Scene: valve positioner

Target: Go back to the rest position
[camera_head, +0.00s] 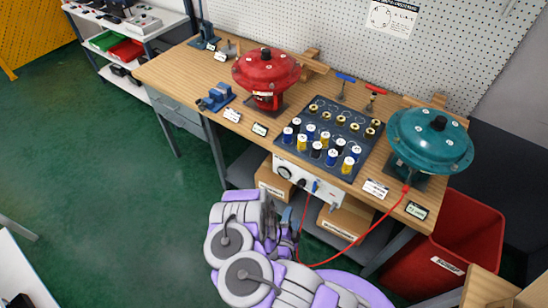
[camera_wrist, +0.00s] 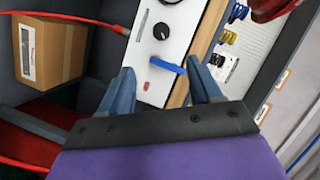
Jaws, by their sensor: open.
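My arm, purple and grey, is folded low in front of the workbench (camera_head: 230,118) in the head view. My gripper (camera_wrist: 159,68) shows in the wrist view with two blue fingers spread apart and nothing held between them. A blue lever (camera_wrist: 168,65) on the white control box (camera_wrist: 152,50) appears between the fingertips in that view, and I cannot tell how far away it is. The control box (camera_head: 323,187) hangs at the bench's front edge in the head view, beside my arm.
A red actuator (camera_head: 266,68) and a teal actuator (camera_head: 430,138) stand on the bench, with a dark tray (camera_head: 349,170) of several springs between them. A red hose (camera_head: 372,232) loops near my arm. A red bin (camera_head: 467,232) stands at right. Green floor at left is clear.

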